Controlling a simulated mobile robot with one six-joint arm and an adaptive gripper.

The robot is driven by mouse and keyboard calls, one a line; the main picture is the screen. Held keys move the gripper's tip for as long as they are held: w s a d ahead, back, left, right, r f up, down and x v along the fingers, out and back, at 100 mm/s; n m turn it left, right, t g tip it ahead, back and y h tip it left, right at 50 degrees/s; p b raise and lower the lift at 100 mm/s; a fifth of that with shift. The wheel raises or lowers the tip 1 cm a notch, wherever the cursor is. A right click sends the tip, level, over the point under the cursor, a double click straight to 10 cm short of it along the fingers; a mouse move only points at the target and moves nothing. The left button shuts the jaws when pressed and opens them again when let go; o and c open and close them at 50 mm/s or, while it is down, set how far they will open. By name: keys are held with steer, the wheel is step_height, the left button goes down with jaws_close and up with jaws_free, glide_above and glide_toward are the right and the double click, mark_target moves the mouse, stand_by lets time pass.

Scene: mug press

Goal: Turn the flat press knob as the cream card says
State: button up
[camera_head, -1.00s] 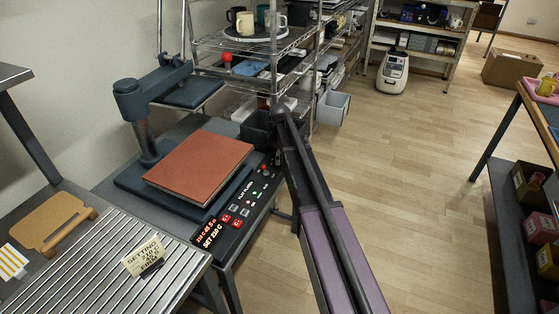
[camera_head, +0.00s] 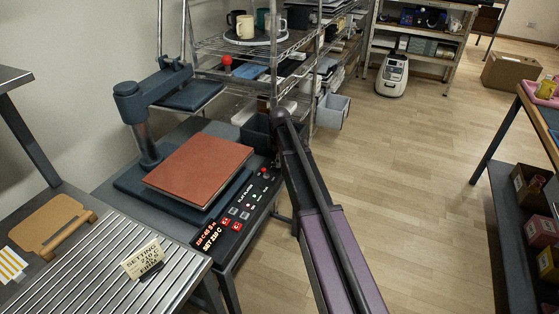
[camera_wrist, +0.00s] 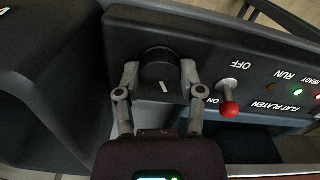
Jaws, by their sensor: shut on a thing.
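The flat press (camera_head: 190,210) stands at the left in the head view, with a red-brown pad (camera_head: 198,168) on it and a black control panel (camera_head: 238,213) along its front. In the wrist view my gripper (camera_wrist: 159,82) is shut on the black knob (camera_wrist: 160,62), one finger on each side. A white mark on the knob points toward the bottom of the picture. In the head view, my arm hides the gripper and knob. The cream card (camera_head: 142,259) stands on the ribbed metal top; its small print is hard to read.
Right of the knob in the wrist view is a red-tipped toggle (camera_wrist: 229,109), tipped toward ON. A green light (camera_wrist: 297,92) glows by RUN. A lit red display (camera_head: 208,238) is on the panel. A wire rack (camera_head: 240,45) with mugs stands behind the press.

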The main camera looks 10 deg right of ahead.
steer(key=m, duration=0.3)
steer(key=shift+m, duration=0.4)
steer(key=m, duration=0.4)
steer(key=shift+m, duration=0.3)
steer(key=m, duration=0.3)
steer(key=shift+m, duration=2.3)
steer(key=o, duration=1.2)
steer(key=shift+c, duration=0.2)
